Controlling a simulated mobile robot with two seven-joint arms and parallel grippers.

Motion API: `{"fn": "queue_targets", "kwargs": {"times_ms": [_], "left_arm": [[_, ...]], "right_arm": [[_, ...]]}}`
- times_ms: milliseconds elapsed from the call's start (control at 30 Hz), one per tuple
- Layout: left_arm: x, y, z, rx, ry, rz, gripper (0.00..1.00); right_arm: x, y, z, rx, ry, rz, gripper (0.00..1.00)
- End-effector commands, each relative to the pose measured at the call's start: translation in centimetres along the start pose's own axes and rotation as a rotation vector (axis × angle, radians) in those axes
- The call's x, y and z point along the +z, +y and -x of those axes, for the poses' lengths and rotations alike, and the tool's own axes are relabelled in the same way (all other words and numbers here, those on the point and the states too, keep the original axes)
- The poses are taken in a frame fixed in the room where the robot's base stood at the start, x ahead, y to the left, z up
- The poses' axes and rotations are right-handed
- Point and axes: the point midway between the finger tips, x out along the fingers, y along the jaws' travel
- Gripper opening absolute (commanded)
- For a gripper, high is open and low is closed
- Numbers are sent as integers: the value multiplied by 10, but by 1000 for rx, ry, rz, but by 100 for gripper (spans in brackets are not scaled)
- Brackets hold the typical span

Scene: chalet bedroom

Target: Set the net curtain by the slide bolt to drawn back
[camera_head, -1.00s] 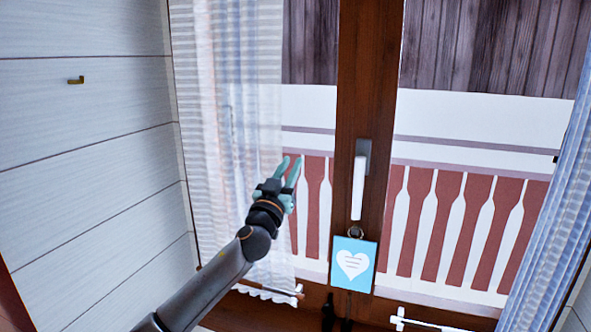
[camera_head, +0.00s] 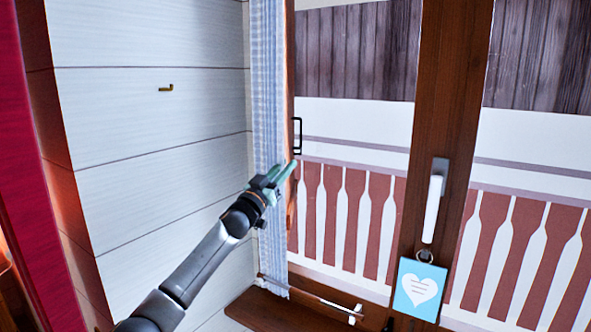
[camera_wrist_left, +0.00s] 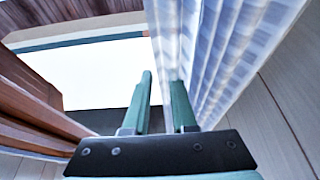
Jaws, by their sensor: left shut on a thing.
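The net curtain (camera_head: 268,75) hangs in a narrow, bunched strip at the left edge of the window, beside the wall. My left gripper (camera_head: 283,172) is at the strip's right edge, at about mid-height, and is shut on the curtain. In the left wrist view the curtain (camera_wrist_left: 240,45) falls in folds beside the right finger of the gripper (camera_wrist_left: 163,85); the exact pinch is hard to see. A black rectangular fitting (camera_head: 297,136) shows on the frame beside the curtain; I cannot tell whether it is the slide bolt. My right gripper is not in view.
A wooden window post (camera_head: 445,110) carries a white handle (camera_head: 432,208) and a blue heart sign (camera_head: 418,288). A brass hook (camera_head: 166,88) sits on the pale plank wall (camera_head: 140,130). A thin rod (camera_head: 310,297) lies low by the sill. Red fabric (camera_head: 25,150) hangs at far left.

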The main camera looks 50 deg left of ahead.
Motion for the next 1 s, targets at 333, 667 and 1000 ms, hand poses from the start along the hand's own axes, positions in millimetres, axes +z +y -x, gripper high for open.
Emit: {"fn": "queue_targets", "kwargs": {"times_ms": [333, 667, 1000], "left_arm": [[-2, -6, 0, -9, 1, -3, 0], [-1, -5, 0, -7, 0, -2, 55], [1, -4, 3, -4, -1, -1, 55]], "right_arm": [[0, 0, 0, 0, 0, 0, 55], [0, 0, 0, 0, 0, 0, 55], [1, 0, -1, 0, 0, 0, 55]]}}
